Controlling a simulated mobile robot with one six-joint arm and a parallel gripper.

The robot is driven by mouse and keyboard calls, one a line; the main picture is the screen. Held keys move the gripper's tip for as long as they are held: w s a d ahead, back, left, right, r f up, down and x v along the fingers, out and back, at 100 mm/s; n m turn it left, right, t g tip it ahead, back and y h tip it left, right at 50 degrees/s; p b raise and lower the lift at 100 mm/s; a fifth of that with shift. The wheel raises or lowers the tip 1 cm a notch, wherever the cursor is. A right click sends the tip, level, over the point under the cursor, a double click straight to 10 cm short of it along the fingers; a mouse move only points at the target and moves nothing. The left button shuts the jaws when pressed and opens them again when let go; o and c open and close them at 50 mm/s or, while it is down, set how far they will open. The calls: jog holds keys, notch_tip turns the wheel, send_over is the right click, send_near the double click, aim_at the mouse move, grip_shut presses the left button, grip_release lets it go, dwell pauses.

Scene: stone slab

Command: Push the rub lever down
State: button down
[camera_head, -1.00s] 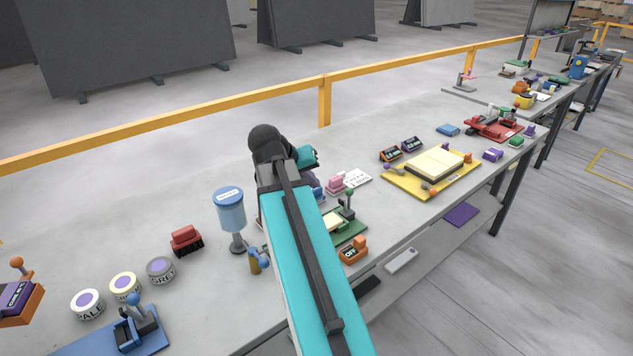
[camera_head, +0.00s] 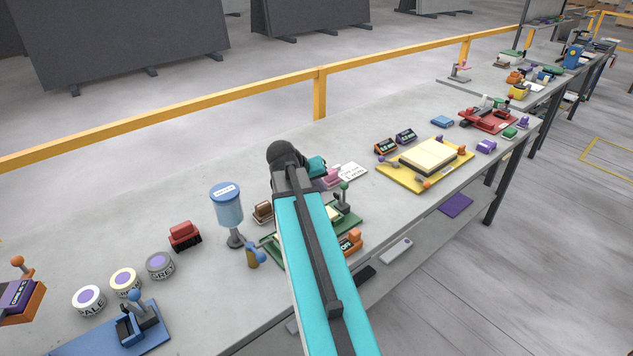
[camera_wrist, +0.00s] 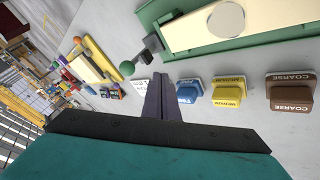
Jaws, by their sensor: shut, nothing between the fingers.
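A green station (camera_head: 350,219) with a pale slab stands on the bench, partly hidden behind my arm in the head view. Its lever has a green ball knob (camera_head: 344,186) raised on a dark stem. I cannot read a rub label on it. In the wrist view the green frame (camera_wrist: 152,14) is at the top, and the green knob (camera_wrist: 127,68) is left of my fingers. My gripper (camera_wrist: 160,80) is shut and empty, its fingertips close to the knob and lever stem in the picture; a gap shows. My fingers are hidden in the head view.
Brown coarse (camera_wrist: 291,92), yellow medium (camera_wrist: 228,91) and blue (camera_wrist: 189,90) blocks stand near the green frame. An orange switch box (camera_head: 350,241) is at its front. A blue-lidded dispenser (camera_head: 227,208) stands left of my arm. A yellow station (camera_head: 390,172) lies to the right.

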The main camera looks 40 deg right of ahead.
aim_at(344, 193)
jog(key=shift+s+d+r+p, duration=0.1)
jog(key=shift+s+d+p, duration=0.25)
jog(key=shift+s+d, duration=0.35)
jog(key=shift+s+d+r+p, duration=0.1)
jog(key=shift+s+d+p, duration=0.3)
jog(key=shift+d, duration=0.55)
jog(key=shift+w+d+r, duration=0.1)
jog(key=shift+d, duration=0.05)
